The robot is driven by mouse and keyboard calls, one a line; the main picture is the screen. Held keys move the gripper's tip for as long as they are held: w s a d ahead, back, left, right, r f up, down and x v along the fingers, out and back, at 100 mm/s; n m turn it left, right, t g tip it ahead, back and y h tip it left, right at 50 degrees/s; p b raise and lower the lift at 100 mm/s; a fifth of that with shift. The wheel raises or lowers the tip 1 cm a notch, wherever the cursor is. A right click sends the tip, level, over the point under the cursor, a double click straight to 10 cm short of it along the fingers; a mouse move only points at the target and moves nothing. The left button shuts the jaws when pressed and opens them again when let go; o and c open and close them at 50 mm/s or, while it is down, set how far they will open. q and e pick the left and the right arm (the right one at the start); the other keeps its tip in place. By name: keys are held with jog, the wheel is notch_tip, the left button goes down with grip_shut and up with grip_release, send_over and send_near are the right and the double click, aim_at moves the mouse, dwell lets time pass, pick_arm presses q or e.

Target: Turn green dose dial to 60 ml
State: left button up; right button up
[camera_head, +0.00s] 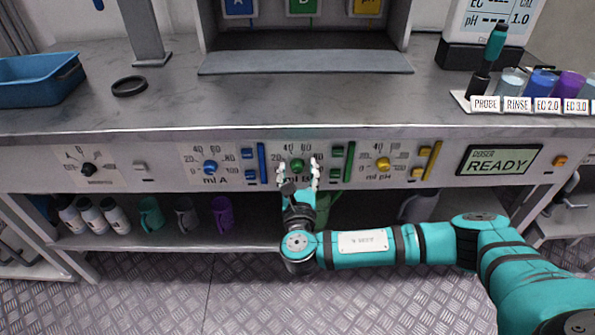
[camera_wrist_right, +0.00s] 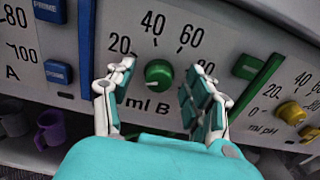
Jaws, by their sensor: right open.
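The green dose dial (camera_head: 297,166) sits on the front panel above the label "ml B". It also shows in the right wrist view (camera_wrist_right: 158,73), with the numbers 20, 40, 60 and 80 around it. The white mark on the dial seems to lie toward the left; its exact reading is hard to tell. My right gripper (camera_head: 298,174) is open, with one finger on each side of the dial. In the right wrist view my right gripper (camera_wrist_right: 160,95) shows clear gaps between both fingers and the dial. My left gripper is not in view.
A blue dial (camera_head: 210,167) is left of the green one and a yellow dial (camera_head: 383,164) is right. A green button (camera_head: 337,152) and green bar (camera_head: 349,162) are close to my right finger. The display (camera_head: 500,160) reads READY. Mugs (camera_head: 151,213) stand on the lower shelf.

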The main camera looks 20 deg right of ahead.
grip_shut()
jog(key=shift+m, duration=0.3)
